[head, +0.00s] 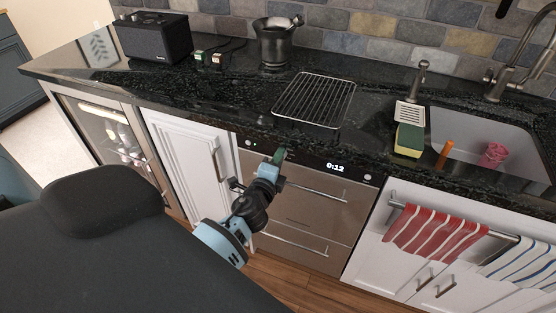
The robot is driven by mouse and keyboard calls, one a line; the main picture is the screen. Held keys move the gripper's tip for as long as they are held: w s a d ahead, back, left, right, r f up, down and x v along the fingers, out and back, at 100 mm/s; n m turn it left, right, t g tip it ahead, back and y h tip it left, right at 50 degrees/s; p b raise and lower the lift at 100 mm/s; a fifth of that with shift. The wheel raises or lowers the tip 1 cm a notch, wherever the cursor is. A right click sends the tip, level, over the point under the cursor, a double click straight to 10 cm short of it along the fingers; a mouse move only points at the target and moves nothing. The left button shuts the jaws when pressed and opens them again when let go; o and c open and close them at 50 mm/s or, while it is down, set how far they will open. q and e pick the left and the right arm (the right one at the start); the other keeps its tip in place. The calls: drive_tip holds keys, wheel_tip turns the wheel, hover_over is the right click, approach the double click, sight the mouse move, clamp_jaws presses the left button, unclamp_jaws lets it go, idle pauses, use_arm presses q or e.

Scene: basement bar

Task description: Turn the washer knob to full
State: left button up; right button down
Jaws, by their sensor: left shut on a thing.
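The washer (312,208) is a steel-fronted two-drawer unit under the counter, with a dark control panel along its top. Its lit display (335,168) reads 0:12. My left gripper (279,156) reaches up to the panel, left of the display, and is shut on the washer knob there. The fingers and wrist cover the knob, so its pointer and setting cannot be seen. My right gripper is not in view.
The dark counter edge overhangs just above the panel. A wire rack (315,100) lies on the counter. A sponge (408,140) sits by the sink (500,130). A drawer handle (318,192) sticks out near my wrist. Striped towels (430,233) hang at right.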

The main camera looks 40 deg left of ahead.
use_arm(q)
drive_tip(key=shift+m, duration=0.4)
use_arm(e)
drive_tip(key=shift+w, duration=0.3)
use_arm(q)
drive_tip(key=o, duration=1)
drive_tip(key=shift+s+d, duration=0.1)
drive_tip(key=shift+s, duration=0.15)
drive_tip(key=shift+v, duration=3.65)
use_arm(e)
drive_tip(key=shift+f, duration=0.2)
